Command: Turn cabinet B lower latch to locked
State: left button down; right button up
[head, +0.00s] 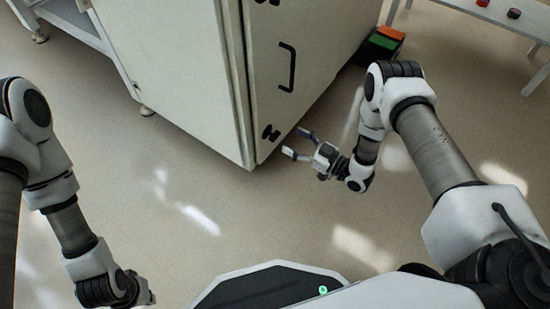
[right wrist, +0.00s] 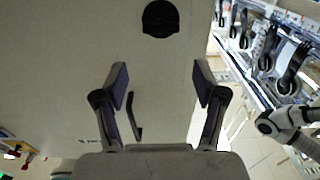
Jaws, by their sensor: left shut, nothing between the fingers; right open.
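A pale cabinet (head: 160,70) stands at the top centre of the head view. I cannot read a letter on it. The small black lower latch (head: 270,132) sits near the bottom of its front. In the right wrist view a round black fitting on the pale panel, which looks like this latch (right wrist: 160,18), lies beyond the fingers; its setting is unclear. My right gripper (head: 297,144) is open and empty, beside the latch and apart from it. It also shows in the right wrist view (right wrist: 162,80). My left arm hangs at lower left; its fingertips are not visible.
A black bar handle (head: 287,67) is higher on the front; an upper latch (head: 268,2) is at the top edge. A table (head: 500,18) with small items is at top right. The floor between my arms is clear.

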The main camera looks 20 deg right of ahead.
aim_at(277, 137)
jog(key=w+a+f+b, duration=0.1)
jog(key=w+a+b, duration=0.1)
jog(key=w+a, duration=0.1)
jog(key=w+a+f+b, duration=0.1)
jog(key=w, duration=0.1)
jog(key=shift+a+f+b, duration=0.2)
jog(key=shift+f+b, duration=0.1)
jog(key=shift+b, duration=0.05)
jog(key=shift+w+a+r, duration=0.15)
jog(key=shift+w, duration=0.15)
pick_arm(q)
notch_tip(277, 137, down, 5)
jog(key=shift+w+f, duration=0.1)
jog(key=shift+f, duration=0.05)
pick_arm(e)
jog(key=c, duration=1.2)
